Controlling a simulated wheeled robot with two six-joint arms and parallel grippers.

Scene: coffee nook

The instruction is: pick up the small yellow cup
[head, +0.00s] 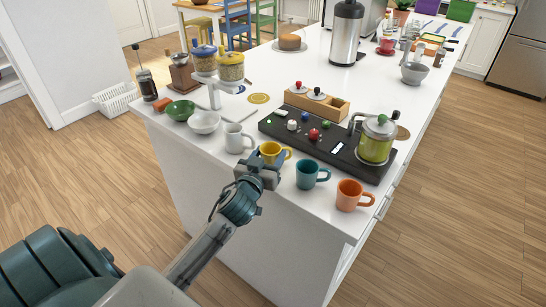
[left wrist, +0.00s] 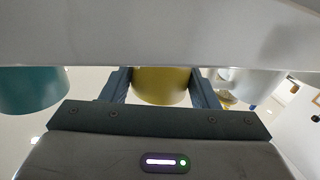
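The small yellow cup (head: 270,152) stands upright near the front edge of the white counter, its handle to the right. My left gripper (head: 262,165) is at its near side, partly hiding its lower part. In the left wrist view the yellow cup (left wrist: 161,86) shows between the two fingers (left wrist: 161,88), which stand wide apart on either side of it. The fingers look open, with no clear grip on the cup; their tips are hidden at the top. My right gripper is not in view.
A white mug (head: 236,138) stands left of the yellow cup. A teal mug (head: 310,174) and an orange mug (head: 352,194) stand to the right. Behind are a black tray (head: 285,130) and a glass pot (head: 376,142). A green bowl (head: 180,110) and a white bowl (head: 204,122) are farther left.

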